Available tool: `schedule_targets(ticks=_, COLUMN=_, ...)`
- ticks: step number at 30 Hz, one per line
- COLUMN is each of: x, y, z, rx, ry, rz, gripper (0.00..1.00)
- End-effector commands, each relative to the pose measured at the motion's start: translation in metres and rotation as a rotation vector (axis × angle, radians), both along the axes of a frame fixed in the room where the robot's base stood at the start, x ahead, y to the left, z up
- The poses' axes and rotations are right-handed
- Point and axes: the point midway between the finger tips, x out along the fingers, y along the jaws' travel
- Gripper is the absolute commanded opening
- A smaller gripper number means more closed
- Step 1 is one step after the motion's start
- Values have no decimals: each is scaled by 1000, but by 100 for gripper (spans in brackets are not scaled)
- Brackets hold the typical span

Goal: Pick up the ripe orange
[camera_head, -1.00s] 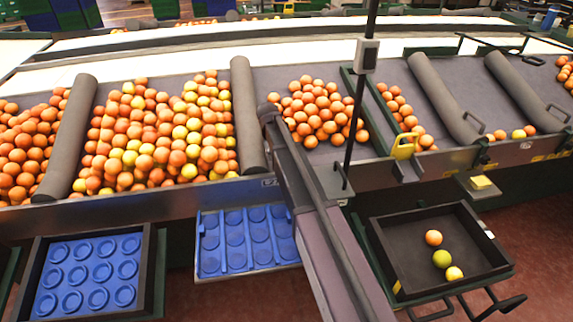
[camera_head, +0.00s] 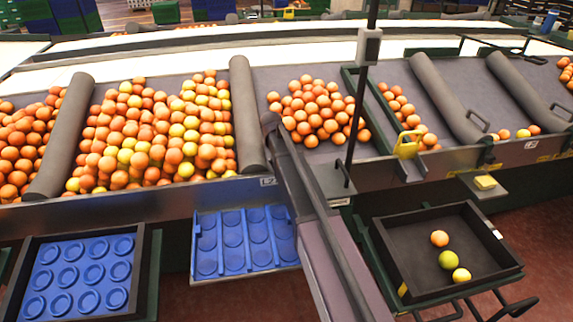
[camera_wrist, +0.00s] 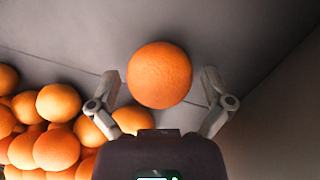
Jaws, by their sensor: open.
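A round, fully orange-coloured orange (camera_wrist: 160,75) lies on the grey surface in the wrist view. My gripper (camera_wrist: 159,73) is open, with one finger on each side of this orange. Gaps show between the orange and both fingertips, and I cannot tell the depth between them. A pile of oranges (camera_wrist: 55,149) lies to the left, and one more orange (camera_wrist: 133,119) sits partly hidden behind the left finger and palm. My gripper does not show in the head view.
In the head view, the sorting bench holds a large mixed pile (camera_head: 150,130) and a smaller orange pile (camera_head: 318,112), split by grey rollers (camera_head: 247,115). A black crate (camera_head: 405,240) holds three fruits. Blue trays (camera_head: 80,275) (camera_head: 240,240) stand in front. A dark wall (camera_wrist: 290,110) borders the wrist view's right.

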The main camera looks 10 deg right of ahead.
Motion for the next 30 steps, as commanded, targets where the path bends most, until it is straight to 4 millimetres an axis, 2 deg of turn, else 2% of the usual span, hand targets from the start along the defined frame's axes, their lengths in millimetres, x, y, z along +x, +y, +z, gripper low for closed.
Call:
schedule_targets(ticks=11, x=0, y=0, z=0, rx=0, ry=0, rz=0, gripper=100)
schedule_targets(ticks=12, x=0, y=0, z=0, rx=0, ry=0, rz=0, gripper=97)
schedule_targets(ticks=19, x=0, y=0, z=0, rx=0, ry=0, rz=0, gripper=29)
schedule_targets(ticks=30, x=0, y=0, z=1, rx=0, ry=0, rz=0, gripper=26)
